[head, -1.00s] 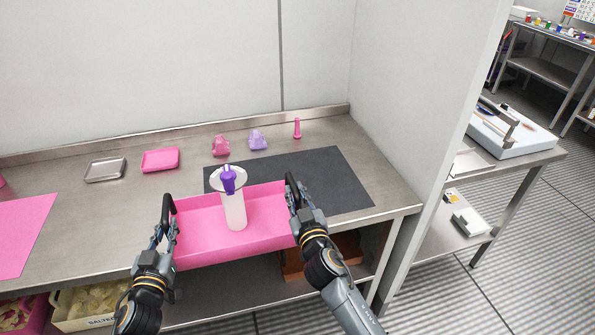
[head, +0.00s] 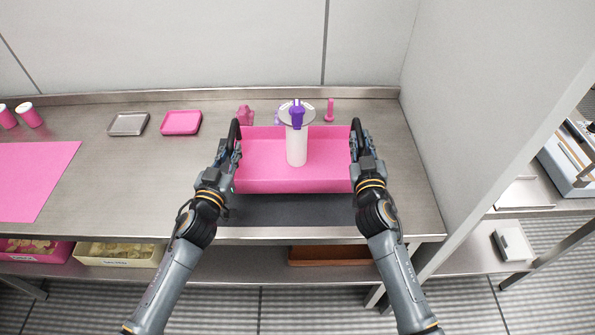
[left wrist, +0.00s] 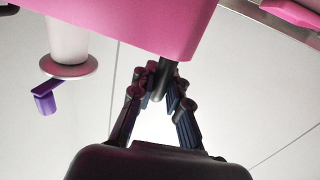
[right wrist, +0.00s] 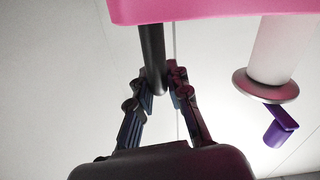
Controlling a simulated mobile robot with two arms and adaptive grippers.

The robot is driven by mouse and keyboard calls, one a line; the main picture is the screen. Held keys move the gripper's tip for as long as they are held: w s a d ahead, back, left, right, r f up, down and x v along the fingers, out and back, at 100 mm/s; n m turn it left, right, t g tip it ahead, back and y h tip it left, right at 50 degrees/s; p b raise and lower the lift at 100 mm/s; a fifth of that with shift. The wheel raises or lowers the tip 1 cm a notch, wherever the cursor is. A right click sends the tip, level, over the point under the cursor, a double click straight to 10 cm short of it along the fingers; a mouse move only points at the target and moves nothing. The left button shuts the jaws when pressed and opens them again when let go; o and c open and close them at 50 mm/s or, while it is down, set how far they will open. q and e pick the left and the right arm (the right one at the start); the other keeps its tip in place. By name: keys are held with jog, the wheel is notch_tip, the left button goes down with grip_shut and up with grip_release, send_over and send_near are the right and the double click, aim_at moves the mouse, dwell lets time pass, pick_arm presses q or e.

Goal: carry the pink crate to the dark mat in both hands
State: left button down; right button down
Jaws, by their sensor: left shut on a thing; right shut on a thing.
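The pink crate (head: 295,178) is held between my two grippers over the dark mat (head: 290,210), whose front strip shows below it. I cannot tell whether the crate touches the mat. A white bottle with a purple pump top (head: 297,145) stands upright in the crate. My left gripper (head: 232,148) is shut on the black handle at the crate's left end; the handle also shows in the left wrist view (left wrist: 160,80). My right gripper (head: 362,150) is shut on the right handle, seen in the right wrist view (right wrist: 152,55). The crate looks level.
Behind the crate are a pink bag (head: 245,114) and a pink bottle (head: 330,109). A pink tray (head: 181,122), a metal tray (head: 128,124) and a pink mat (head: 35,180) lie to the left. A white partition (head: 500,110) stands to the right.

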pick_arm(q)
jog(key=shift+a, duration=0.15)
pick_arm(e)
jog(key=shift+s+a, duration=0.1)
jog(key=shift+a, duration=0.15)
jog(key=shift+f, duration=0.1)
